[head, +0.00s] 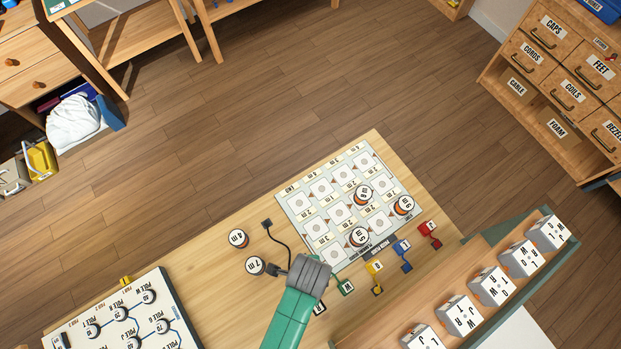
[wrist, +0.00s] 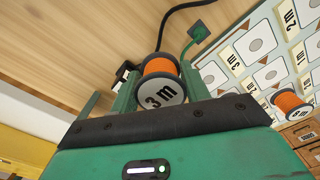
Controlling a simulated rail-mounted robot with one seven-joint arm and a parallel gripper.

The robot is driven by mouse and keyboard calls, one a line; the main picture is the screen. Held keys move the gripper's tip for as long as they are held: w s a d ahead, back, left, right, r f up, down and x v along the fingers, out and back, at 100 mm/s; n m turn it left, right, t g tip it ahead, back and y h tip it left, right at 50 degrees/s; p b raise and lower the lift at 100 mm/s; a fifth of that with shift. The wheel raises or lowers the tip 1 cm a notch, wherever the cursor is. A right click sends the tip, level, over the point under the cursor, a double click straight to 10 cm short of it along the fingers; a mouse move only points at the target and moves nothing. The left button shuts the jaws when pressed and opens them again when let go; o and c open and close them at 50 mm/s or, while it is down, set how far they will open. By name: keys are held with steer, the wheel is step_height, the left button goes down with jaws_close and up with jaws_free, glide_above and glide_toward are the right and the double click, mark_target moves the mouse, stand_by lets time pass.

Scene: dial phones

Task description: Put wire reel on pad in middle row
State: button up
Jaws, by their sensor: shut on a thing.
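My gripper (wrist: 160,88) is shut on an orange wire reel (wrist: 160,67) with a grey end face marked "3 m". In the head view my gripper (head: 306,272) hangs by the near left edge of the pad board, and the held reel is hidden there. The pad board (head: 283,196) has rows of white square pads with length labels. In its middle row, a reel (head: 363,195) covers one pad; an empty pad (head: 317,228) shows at the left end and another empty pad (head: 340,213) beside it. The near row bears a "5 m" reel (head: 359,236) and another reel (head: 404,205).
A "4 m" reel (head: 238,238) and a "7 m" reel (head: 256,265) stand on the table left of my gripper. A black cable (head: 280,240) lies near them.

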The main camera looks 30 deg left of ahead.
steer(key=b, duration=0.1)
glide_above(315, 229)
steer(key=shift+s+d+f, duration=0.1)
steer(key=shift+s+f, duration=0.1)
steer(key=shift+f, duration=0.55)
steer(key=shift+w+f+b, duration=0.15)
steer(key=shift+f+b, duration=0.1)
steer(key=shift+f, duration=0.65)
steer(key=shift+w+f+b, duration=0.15)
steer(key=shift+f+b, duration=0.1)
steer(key=shift+f, duration=0.6)
steer(key=shift+f, duration=0.1)
steer(key=o, duration=1)
steer(key=shift+o, duration=0.2)
step_height(315, 229, up, 12)
steer(key=p, duration=0.2)
